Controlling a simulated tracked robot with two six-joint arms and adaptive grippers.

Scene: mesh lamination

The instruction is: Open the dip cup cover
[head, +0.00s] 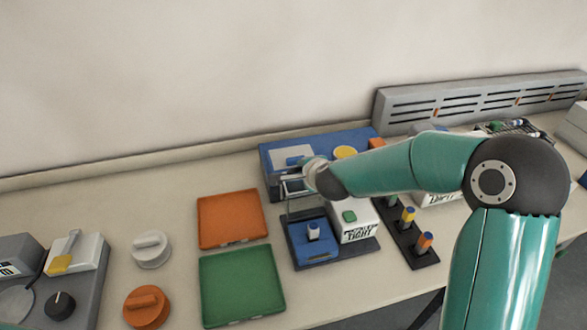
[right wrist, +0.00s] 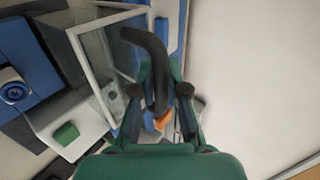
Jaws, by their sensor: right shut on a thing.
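The dip cup cover, a clear panel in a pale frame, stands raised in the right wrist view (right wrist: 88,52); in the head view it is a thin frame behind the blue station and partly hidden by my gripper. My right gripper (head: 297,187) is at the cover's upper part, its dark fingers (right wrist: 150,75) shut at the frame's edge; the exact contact is hidden. The blue station (head: 322,252) with a round knob lies in front of it, beside a white block with a green button (head: 349,216). My left gripper is in neither view.
A blue box (head: 268,160) stands behind the cover. An orange tray (head: 230,217) and a green tray (head: 242,283) lie to the left. A dark rack with coloured pegs (head: 424,258) is at the right. A slotted grey panel (head: 400,112) runs along the wall.

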